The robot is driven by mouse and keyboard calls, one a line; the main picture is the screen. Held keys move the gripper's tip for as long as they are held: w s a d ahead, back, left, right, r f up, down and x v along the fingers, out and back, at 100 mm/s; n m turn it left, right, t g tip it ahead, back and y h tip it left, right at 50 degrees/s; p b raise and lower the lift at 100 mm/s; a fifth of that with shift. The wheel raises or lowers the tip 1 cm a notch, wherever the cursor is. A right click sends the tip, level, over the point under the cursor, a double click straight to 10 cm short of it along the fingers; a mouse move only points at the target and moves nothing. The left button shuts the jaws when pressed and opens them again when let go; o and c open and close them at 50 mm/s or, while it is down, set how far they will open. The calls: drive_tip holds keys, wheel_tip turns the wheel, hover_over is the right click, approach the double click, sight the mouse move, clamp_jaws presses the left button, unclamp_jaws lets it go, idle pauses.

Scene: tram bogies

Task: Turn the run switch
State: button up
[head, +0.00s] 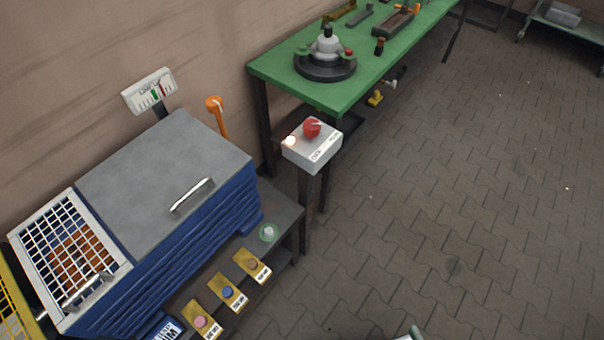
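The run switch appears to be the red rotary knob (312,128) on top of a light grey control box (312,152). The box stands on a dark post beside the near end of the green bench. The knob has a pale pointer mark, and a small lamp (290,141) to its left glows white. The box carries small labels, too small to read for certain. My gripper does not show in the head view, and nothing touches the knob.
A blue machine with a grey lid (165,165) and a white grid cover (68,255) stands left. Yellow button plates (228,292) line its front shelf. An orange lever (217,115) stands behind. The green bench (385,70) holds several parts. The paved floor (450,200) to the right is clear.

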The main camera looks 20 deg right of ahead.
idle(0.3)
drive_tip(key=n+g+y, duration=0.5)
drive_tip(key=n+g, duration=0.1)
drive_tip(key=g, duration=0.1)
approach(312, 124)
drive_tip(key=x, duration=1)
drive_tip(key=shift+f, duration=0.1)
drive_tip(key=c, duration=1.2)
